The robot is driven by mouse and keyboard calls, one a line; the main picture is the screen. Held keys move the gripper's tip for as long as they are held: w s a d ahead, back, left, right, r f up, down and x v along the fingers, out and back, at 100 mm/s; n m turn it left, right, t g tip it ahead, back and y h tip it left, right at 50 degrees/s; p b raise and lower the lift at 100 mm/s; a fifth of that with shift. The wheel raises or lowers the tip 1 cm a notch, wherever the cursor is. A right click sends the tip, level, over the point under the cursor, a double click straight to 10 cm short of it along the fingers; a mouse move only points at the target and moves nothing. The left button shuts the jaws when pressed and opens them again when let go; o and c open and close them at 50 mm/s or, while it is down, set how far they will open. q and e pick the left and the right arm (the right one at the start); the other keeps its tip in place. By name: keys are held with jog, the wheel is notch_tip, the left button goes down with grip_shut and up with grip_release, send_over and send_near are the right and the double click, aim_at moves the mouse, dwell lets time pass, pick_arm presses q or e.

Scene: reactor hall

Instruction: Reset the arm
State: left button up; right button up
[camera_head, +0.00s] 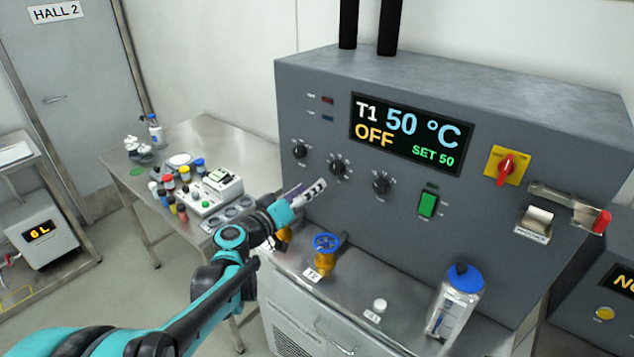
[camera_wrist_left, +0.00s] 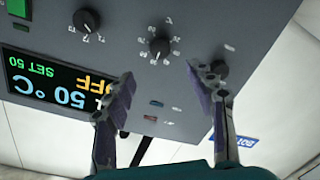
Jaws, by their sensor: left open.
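My left arm (camera_head: 228,262) reaches in from the lower left of the head view towards the grey control panel (camera_head: 300,85). My left gripper (camera_head: 308,188) is in front of the panel, below the black knobs. In the left wrist view its two purple-padded fingers (camera_wrist_left: 160,82) are spread apart with nothing between them. Beyond them, the panel appears upside down with a middle knob (camera_wrist_left: 159,47) and another knob (camera_wrist_left: 219,68) near the right finger. I cannot tell whether a fingertip touches the panel. My right gripper is not in view.
The panel display (camera_head: 408,135) reads T1 50 °C, OFF, SET 50. A red switch (camera_head: 506,167) and green button (camera_head: 428,204) are on the panel. A blue-handled valve (camera_head: 326,243) and blue-capped bottle (camera_head: 457,300) stand below. A side table (camera_head: 205,130) holds several vials.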

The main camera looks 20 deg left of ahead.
pick_arm(q)
jog(key=shift+s, duration=0.3)
